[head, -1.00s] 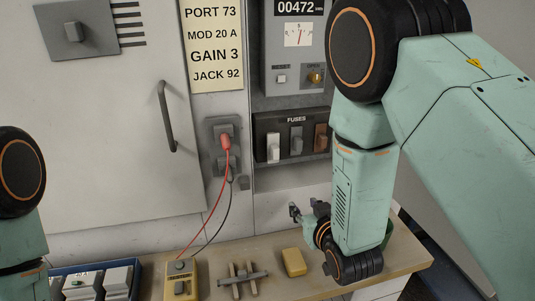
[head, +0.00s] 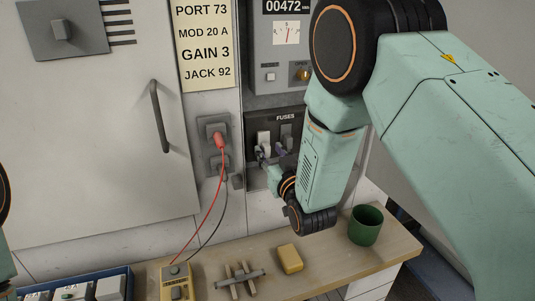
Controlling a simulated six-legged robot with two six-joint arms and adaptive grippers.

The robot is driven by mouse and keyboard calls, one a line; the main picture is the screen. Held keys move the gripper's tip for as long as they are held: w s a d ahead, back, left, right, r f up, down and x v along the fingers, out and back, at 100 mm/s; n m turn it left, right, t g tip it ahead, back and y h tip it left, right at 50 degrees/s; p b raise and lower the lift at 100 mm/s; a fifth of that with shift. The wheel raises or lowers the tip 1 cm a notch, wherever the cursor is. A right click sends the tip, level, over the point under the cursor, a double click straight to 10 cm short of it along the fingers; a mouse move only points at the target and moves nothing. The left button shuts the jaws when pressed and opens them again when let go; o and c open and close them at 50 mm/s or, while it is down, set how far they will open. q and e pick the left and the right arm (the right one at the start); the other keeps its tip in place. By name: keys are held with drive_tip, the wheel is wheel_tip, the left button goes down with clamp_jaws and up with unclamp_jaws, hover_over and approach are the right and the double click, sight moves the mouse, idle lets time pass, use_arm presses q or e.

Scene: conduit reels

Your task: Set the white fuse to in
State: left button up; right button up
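The white fuse (head: 263,138) is the leftmost fuse in the dark fuse panel labelled FUSES (head: 252,123). A grey fuse (head: 286,133) sits just right of it. My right gripper (head: 270,153) is at the lower end of the white fuse, its fingers spread apart in front of the panel. Whether a finger touches the fuse cannot be told. The brown fuse seen earlier is hidden behind my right arm. Only a sliver of my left arm shows at the left edge; its gripper is out of view.
A socket (head: 213,128) with a red plug (head: 219,141) and hanging leads is left of the panel.

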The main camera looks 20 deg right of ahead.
drive_tip(key=shift+w, duration=0.55)
drive_tip(key=shift+w+a, duration=0.1)
drive_tip(key=shift+a, duration=0.15)
drive_tip(key=shift+d, duration=0.2)
drive_tip(key=shift+c, duration=1.2)
drive_tip(key=shift+a, duration=0.1)
clamp_jaws()
